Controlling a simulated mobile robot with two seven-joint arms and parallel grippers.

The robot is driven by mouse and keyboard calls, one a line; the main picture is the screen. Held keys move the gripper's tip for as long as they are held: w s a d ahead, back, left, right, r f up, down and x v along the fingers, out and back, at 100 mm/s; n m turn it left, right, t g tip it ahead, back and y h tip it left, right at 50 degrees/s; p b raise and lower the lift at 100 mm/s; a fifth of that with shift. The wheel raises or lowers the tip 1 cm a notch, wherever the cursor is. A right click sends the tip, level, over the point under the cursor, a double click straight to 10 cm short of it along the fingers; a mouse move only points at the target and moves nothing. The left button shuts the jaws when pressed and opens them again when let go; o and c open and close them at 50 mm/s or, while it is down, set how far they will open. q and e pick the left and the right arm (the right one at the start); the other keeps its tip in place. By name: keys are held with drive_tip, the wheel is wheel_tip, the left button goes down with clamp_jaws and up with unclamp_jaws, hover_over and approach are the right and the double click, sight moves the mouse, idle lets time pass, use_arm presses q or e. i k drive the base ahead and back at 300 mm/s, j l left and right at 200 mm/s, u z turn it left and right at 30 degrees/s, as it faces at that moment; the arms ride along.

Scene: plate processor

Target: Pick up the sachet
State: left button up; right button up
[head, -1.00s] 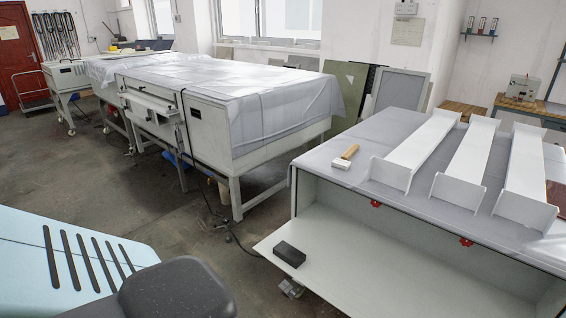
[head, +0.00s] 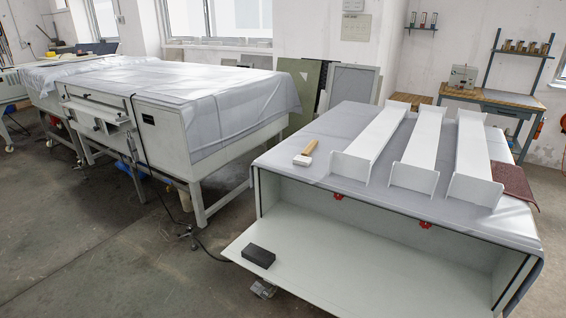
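I cannot make out a sachet in this view. A black block (head: 258,256) lies on the low open flap of the grey cabinet. A white-headed tool with a wooden handle (head: 309,148) lies on the cabinet's cloth-covered top, near its left edge. Neither of my grippers is in view.
Several white channel-shaped trays (head: 418,150) lie on the grey cabinet (head: 268,160). A dark red sheet (head: 517,183) lies at its right edge. A large covered machine (head: 170,150) stands at left. A wooden-topped bench (head: 487,97) stands at back right. Floor at front left (head: 100,270) is clear.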

sight(300, 160)
drive_tip(key=i+z, duration=0.35)
drive_tip(key=i, duration=0.15)
drive_tip(key=i+j+z, duration=0.1)
drive_tip(key=i+z, duration=0.25)
drive_tip(key=i, duration=0.15)
